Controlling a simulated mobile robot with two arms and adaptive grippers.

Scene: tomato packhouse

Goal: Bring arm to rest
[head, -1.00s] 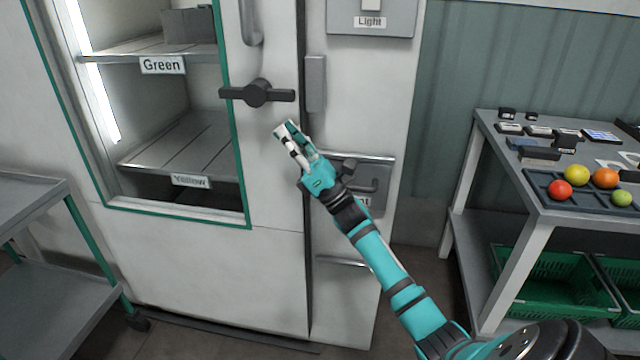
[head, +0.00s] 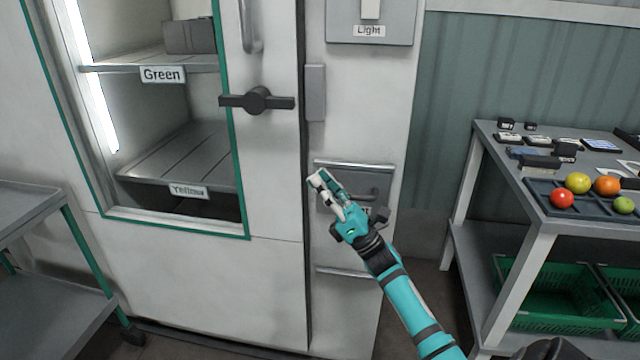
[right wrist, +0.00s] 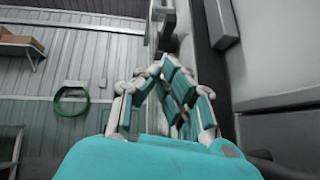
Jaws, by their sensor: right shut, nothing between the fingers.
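My right arm (head: 410,308) reaches in from the lower right in the head view. Its teal and white right gripper (head: 318,180) is in front of the lower grey panel (head: 380,172) beside the cabinet door. The fingers are shut and empty. In the right wrist view the gripper's fingertips (right wrist: 165,65) meet in a peak, with nothing between them. I cannot tell how far the gripper is from the panel, and it hides part of the panel and its label. My left gripper is not in view.
A ripening cabinet (head: 200,275) has a dark door handle (head: 257,101) and shelves labelled Green and Yellow. A trolley (head: 45,200) stands at the left. At the right a table (head: 490,150) holds a dark tray (head: 548,202) with tomatoes, and green crates (head: 556,300) sit below.

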